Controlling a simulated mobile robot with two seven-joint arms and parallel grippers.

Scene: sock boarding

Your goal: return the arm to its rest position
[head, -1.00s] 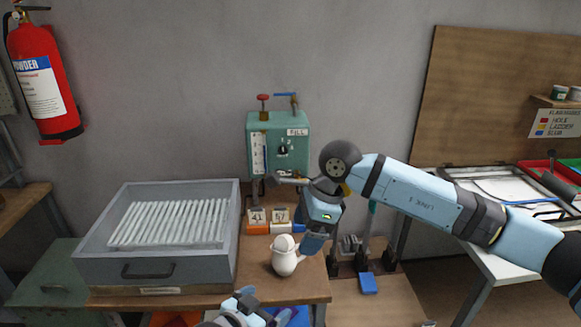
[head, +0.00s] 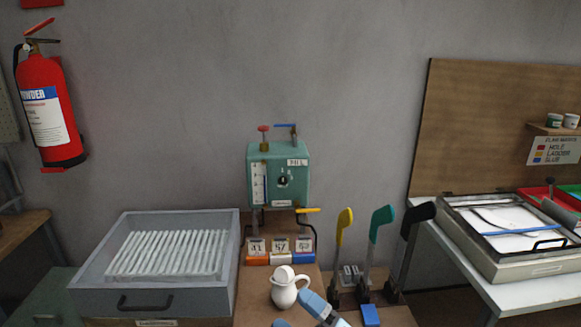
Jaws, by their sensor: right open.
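My right gripper (head: 308,308) shows only in part at the bottom edge of the head view, just below the white jug (head: 284,291). Its light blue and white parts are visible, and its jaws are open with nothing seen between them. The rest of the right arm is below the picture. My left gripper is not in view.
A grey tray (head: 110,298) of white rods stands at left on the wooden bench. A teal machine (head: 280,175) stands behind number blocks. Yellow (head: 342,228), teal (head: 376,222) and black (head: 412,218) upright forms are at right, near a white table (head: 530,295).

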